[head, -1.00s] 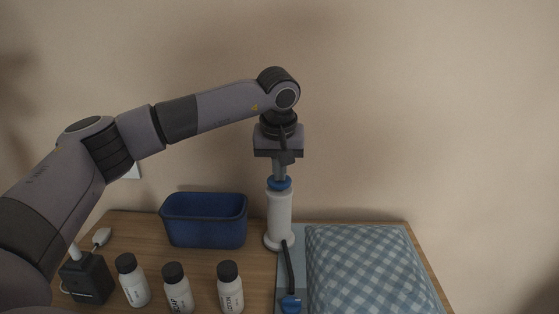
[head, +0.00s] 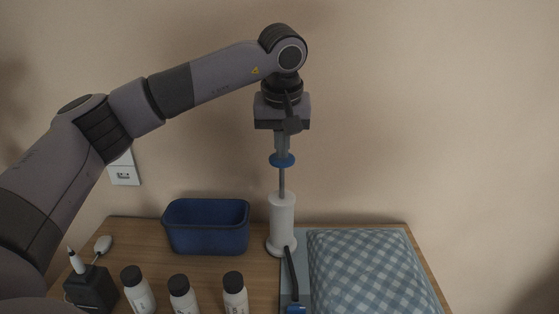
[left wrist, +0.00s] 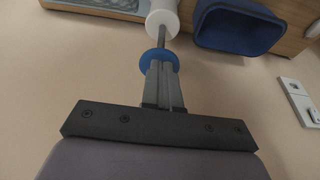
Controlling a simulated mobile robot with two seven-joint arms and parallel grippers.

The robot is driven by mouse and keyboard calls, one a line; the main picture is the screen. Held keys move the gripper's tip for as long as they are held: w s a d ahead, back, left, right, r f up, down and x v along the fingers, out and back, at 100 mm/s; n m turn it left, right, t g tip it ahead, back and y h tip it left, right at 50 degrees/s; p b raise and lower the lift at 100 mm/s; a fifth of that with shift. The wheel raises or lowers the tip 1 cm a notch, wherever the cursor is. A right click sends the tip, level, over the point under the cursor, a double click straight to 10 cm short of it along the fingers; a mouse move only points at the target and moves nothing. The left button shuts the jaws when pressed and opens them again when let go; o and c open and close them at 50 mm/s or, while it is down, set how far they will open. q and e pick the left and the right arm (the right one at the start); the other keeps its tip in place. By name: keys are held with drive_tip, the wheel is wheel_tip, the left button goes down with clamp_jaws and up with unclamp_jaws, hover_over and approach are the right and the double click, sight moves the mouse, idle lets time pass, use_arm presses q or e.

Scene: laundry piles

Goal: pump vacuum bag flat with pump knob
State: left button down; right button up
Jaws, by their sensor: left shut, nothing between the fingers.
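The pump is a white upright cylinder (head: 281,222) on the table, with a thin grey rod drawn well out of its top. The blue pump knob (head: 282,160) sits on the rod; it also shows in the left wrist view (left wrist: 158,60). My left gripper (head: 281,149) points down from above, its fingers shut, fingertips at the knob. Whether they touch it is hard to tell. A dark hose runs from the pump base to a blue valve (head: 296,309). The vacuum bag (head: 370,270), with blue-and-white checked cloth, is puffed up right of the pump. My right gripper is not in view.
A blue bin (head: 206,228) stands left of the pump on the wooden table (head: 140,235). Several white bottles with dark caps, one here (head: 235,293), line the front. A dark box (head: 91,287) stands at the left. The wall is close behind.

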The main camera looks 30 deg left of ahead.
use_arm(q)
drive_tip(key=v, duration=0.5)
drive_tip(key=shift+r, duration=0.15)
idle(1.5)
